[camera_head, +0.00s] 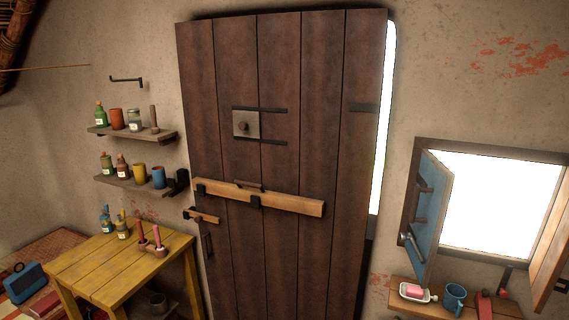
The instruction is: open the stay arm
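A window (500,205) is at the right, its frame dark wood and its opening bright white. A blue shutter (431,215) stands swung out from the window's left side. A short grey metal bar (413,246) is on the lower part of the blue shutter and may be the stay arm; I cannot tell for sure. A small dark piece (505,278) with a reddish part sits at the window's bottom edge, its form too small to make out. Neither of my grippers is in view.
A plank door (280,120) with a wooden bar (290,203) stands ajar in the middle, light showing at its right edge. A shelf (455,305) under the window holds a soap dish (432,297) and blue mug (454,298). A yellow table (105,272) stands left.

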